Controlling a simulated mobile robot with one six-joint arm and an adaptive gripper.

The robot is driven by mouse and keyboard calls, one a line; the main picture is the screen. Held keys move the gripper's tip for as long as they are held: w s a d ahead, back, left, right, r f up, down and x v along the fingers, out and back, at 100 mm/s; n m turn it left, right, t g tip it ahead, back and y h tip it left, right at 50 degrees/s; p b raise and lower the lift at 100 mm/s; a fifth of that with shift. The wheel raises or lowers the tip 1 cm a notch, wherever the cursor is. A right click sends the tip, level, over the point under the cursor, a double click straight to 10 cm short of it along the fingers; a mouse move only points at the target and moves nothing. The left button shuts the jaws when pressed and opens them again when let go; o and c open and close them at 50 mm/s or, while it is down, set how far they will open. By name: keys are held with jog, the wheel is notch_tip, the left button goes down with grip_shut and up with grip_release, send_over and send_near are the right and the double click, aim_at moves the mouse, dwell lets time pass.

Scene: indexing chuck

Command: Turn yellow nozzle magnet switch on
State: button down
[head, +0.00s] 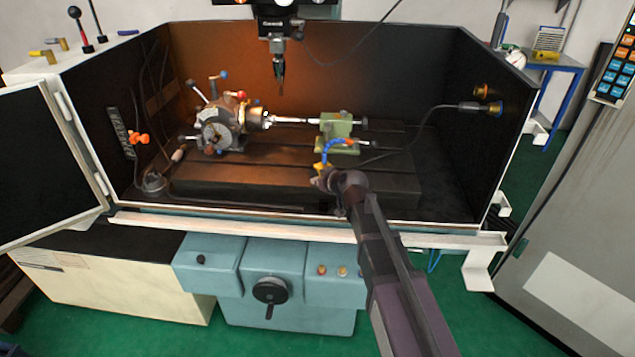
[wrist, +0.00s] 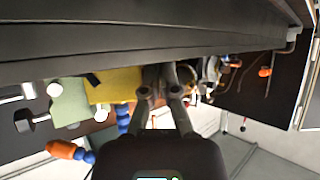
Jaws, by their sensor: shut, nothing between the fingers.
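The yellow nozzle magnet base (head: 320,167) stands on the machine table at the foot of a blue jointed hose (head: 327,150) with an orange tip. In the wrist view it is a yellow block (wrist: 112,84) with the blue hose (wrist: 123,118) beside it and the orange nozzle tip (wrist: 60,149) at lower left. My gripper (head: 322,182) is just in front of the yellow base in the head view. In the wrist view my gripper (wrist: 159,72) is shut and empty, close beside the block's right side; contact cannot be told.
An indexing chuck (head: 222,125) with several levers stands left on the slotted table. A green tailstock (head: 337,124) is behind the hose. A spindle head (head: 278,30) hangs above. The enclosure's front rail (head: 250,228) runs below my arm. The table's right part is clear.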

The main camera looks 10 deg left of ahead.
jog(key=shift+s+a+f, duration=0.1)
jog(key=shift+s+a, duration=0.1)
dwell(0.6)
jog(key=shift+w+r+p, duration=0.15)
jog(key=shift+r+p, duration=0.15)
jog(key=shift+p, duration=0.05)
dwell(0.7)
jog(key=shift+r+p, duration=0.4)
jog(key=shift+r, duration=0.05)
jog(key=p+v, duration=0.7)
jog(key=v, duration=0.7)
jog(key=shift+d, duration=0.15)
jog(key=shift+f, duration=0.1)
